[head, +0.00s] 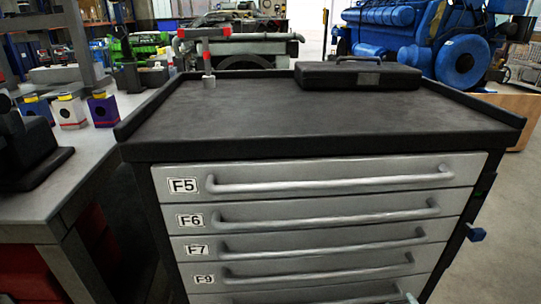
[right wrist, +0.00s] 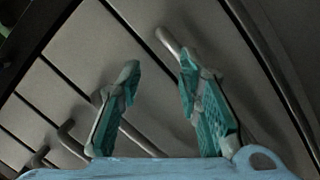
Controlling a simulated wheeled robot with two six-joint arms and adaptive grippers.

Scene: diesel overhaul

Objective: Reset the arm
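My right gripper (right wrist: 158,72) shows in the right wrist view with its two teal-padded fingers spread apart and nothing between them. It faces the grey drawer fronts (right wrist: 95,55) of a cabinet, which run at a slant in this view. A bar handle (right wrist: 168,42) passes behind the fingers; I cannot tell whether they touch it. In the head view neither gripper can be made out clearly. The dark tool cabinet (head: 325,138) stands in front of me with its drawers, labelled F5 (head: 185,185), F6, F7 and F9, appearing closed.
A black case (head: 355,77) and a red-topped tool (head: 208,60) sit on the cabinet top, whose middle is clear. A workbench (head: 50,180) with small boxes (head: 103,108) stands at left. A blue engine (head: 425,35) is behind at right. Floor shows at right.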

